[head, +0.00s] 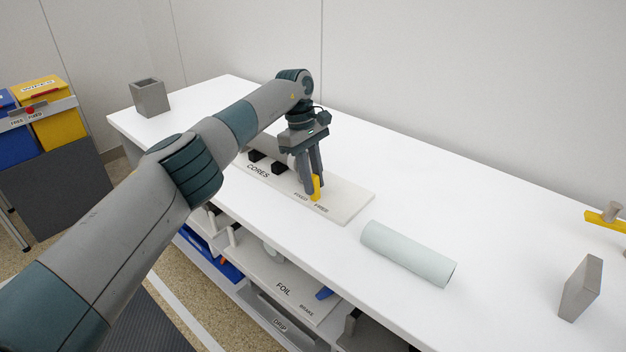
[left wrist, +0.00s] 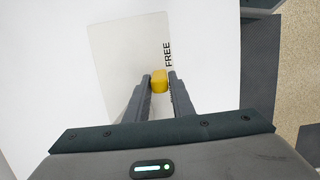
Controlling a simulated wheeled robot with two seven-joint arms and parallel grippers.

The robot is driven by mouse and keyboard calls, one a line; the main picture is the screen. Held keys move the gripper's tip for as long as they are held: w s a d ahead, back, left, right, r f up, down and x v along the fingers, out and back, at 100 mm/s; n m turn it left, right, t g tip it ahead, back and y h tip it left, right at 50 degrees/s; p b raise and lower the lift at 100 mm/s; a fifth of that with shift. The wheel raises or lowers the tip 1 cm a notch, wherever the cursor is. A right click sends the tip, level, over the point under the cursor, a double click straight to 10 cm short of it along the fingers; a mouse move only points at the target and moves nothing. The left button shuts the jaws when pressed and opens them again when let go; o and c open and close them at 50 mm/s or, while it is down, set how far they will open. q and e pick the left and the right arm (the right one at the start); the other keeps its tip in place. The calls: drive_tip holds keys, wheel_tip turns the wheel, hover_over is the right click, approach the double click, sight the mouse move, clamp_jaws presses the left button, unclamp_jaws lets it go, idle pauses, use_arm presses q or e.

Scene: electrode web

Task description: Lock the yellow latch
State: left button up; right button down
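The yellow latch (head: 316,188) stands on the near end of the white "CORES" board (head: 350,207), beside the printed words FIXED and FREE. My left gripper (head: 313,188) points down over it, with a fingertip on either side. In the left wrist view the yellow latch (left wrist: 159,80) fills the gap between the fingertips of my left gripper (left wrist: 159,82), which look closed on it. The latch's base is partly hidden by the fingers. My right gripper is in neither view.
A pale green roll (head: 408,253) lies right of the board. A grey block (head: 580,288) and a yellow bar with a grey knob (head: 606,220) are at the right. A grey open box (head: 150,97) stands at the far left. Shelves labelled FOIL (head: 284,277) sit below the front edge.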

use_arm(q)
drive_tip(key=shift+o, duration=1.3)
